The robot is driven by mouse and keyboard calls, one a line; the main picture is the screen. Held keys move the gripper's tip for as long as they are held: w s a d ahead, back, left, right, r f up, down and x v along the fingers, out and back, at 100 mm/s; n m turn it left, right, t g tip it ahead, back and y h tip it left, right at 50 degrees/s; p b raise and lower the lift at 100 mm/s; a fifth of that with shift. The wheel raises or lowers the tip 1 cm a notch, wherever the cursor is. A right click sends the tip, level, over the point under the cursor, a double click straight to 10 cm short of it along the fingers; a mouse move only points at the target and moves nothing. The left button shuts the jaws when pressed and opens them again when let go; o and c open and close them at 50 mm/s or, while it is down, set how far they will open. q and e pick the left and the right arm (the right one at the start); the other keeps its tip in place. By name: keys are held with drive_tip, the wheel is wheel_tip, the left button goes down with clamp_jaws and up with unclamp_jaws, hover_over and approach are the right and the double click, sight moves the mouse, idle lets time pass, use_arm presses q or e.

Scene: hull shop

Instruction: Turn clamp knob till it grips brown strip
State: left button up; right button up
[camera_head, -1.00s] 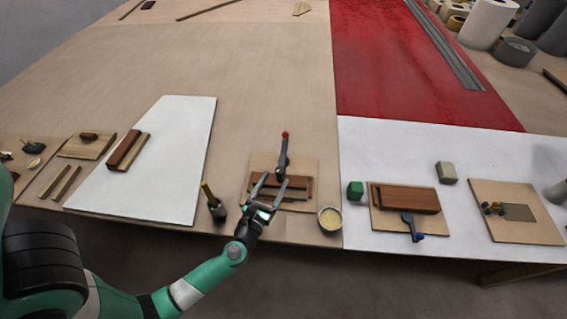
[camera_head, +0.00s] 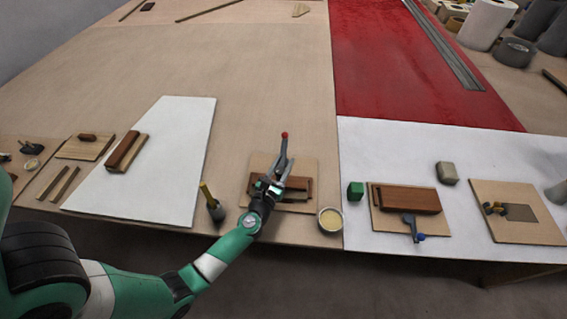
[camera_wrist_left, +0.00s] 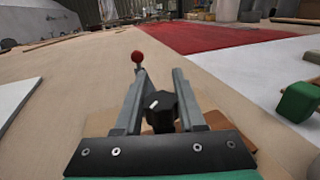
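A clamp with a grey bar and a red ball end (camera_head: 284,135) stands over a brown wooden strip (camera_head: 300,185) on a light board (camera_head: 305,165). My left gripper (camera_head: 277,172) is over the clamp and hides much of it. In the left wrist view, the two fingers (camera_wrist_left: 158,78) stand apart on either side of a black knob (camera_wrist_left: 160,108). I cannot tell whether they touch it. The red ball (camera_wrist_left: 137,56) shows beyond the left finger. Where the clamp meets the strip is hidden. My right gripper is not in view.
A small cup (camera_head: 330,220) stands right of the board, and a dark pot with a yellow-handled tool (camera_head: 212,208) stands left. A green block (camera_head: 356,191) and a blue-ended clamp (camera_head: 415,230) are at the right. The bench behind the clamp is clear.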

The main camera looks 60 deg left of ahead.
use_arm(q)
clamp_jaws()
drive_tip(key=shift+w+m+t+h, duration=0.1)
drive_tip(key=shift+m+t+h, duration=0.85)
drive_tip(key=shift+h, duration=0.25)
drive_tip(key=shift+w+d+m+t+h, duration=0.15)
drive_tip(key=shift+m+t+h, duration=0.15)
drive_tip(key=shift+m+h, duration=0.25)
drive_tip(key=shift+d+m+t+h, duration=0.25)
drive_tip(key=shift+m+h, duration=0.1)
drive_tip(key=shift+h, duration=0.35)
drive_tip(key=shift+w+d+m+t+h, duration=0.1)
drive_tip(key=shift+m+t+h, duration=0.2)
drive_tip(key=shift+m+h, duration=0.25)
drive_tip(key=o, duration=0.8)
unclamp_jaws()
